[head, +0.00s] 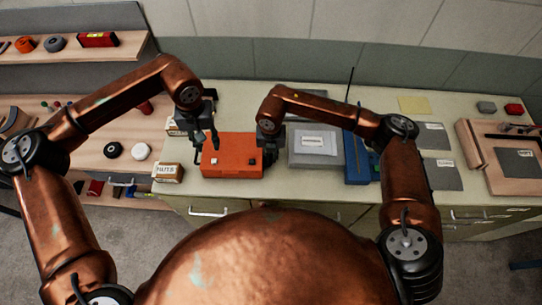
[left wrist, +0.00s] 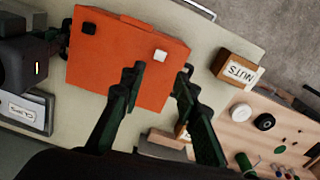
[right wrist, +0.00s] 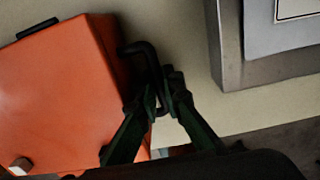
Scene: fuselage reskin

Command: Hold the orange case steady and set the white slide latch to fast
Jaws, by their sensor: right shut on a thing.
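The orange case (head: 230,165) lies on the bench; it also shows in the left wrist view (left wrist: 125,62) and the right wrist view (right wrist: 60,95). Its white slide latch (head: 214,161) is at the left of its top, also clear in the left wrist view (left wrist: 161,55). A black latch (left wrist: 88,28) is at the other end. My left gripper (left wrist: 160,78) is open and empty over the case, close to the white latch. My right gripper (right wrist: 162,88) is shut on a dark curved handle (right wrist: 138,48) at the case's right side. The latch's marking is unreadable.
A box marked NUTS (head: 168,173) stands left of the case. A grey labelled case (head: 314,160) and a blue case (head: 357,165) stand to the right. The bench's front edge is close before the orange case.

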